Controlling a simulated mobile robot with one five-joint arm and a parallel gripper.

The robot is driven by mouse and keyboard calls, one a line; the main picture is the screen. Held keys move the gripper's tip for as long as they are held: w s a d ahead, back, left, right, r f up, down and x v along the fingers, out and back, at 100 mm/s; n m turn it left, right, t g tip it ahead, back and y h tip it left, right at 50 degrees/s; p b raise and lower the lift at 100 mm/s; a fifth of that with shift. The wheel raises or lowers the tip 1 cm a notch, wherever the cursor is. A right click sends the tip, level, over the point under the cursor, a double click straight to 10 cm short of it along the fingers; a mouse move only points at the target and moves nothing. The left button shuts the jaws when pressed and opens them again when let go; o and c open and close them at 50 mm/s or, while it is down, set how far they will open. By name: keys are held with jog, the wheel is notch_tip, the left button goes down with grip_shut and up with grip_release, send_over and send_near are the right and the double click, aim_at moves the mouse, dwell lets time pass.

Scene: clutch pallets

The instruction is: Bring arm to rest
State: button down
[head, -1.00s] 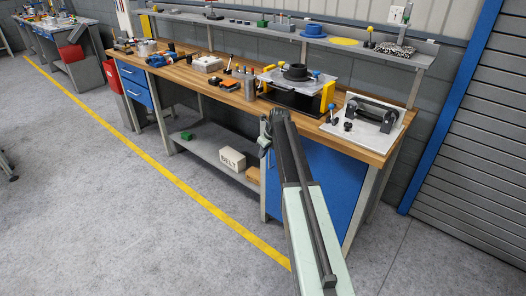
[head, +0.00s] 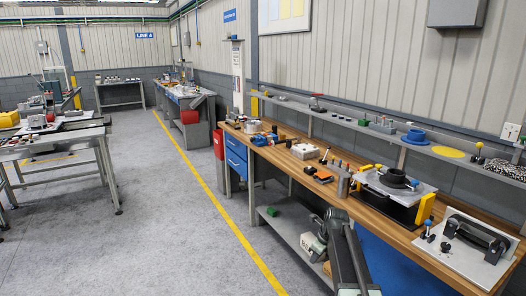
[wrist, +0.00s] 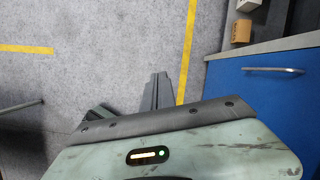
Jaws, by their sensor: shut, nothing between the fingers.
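My arm (head: 350,255) shows at the bottom of the head view, in front of the long workbench. My gripper's two dark fingers show in the wrist view (wrist: 155,92), close together and shut with nothing between them, above the grey floor. The fingertips are hard to make out in the head view, where arm links crowd together beside the bench's lower shelf.
The wooden workbench (head: 412,234) holds a black round part (head: 396,178) on a plate and a white board (head: 462,255) with a black handle. A blue cabinet front (wrist: 265,105) is right of my fingers. Open floor (head: 150,235) lies left.

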jog(key=s+a+r+n+g+h+p, duration=0.1)
jog(key=s+a+n+g+h, duration=0.1)
jog(key=s+n, duration=2.1)
jog(key=a+n+g, duration=0.1)
jog(key=a+n, duration=0.1)
jog(key=n, duration=0.1)
jog(key=shift+s+a, duration=0.15)
jog(key=shift+s, duration=0.25)
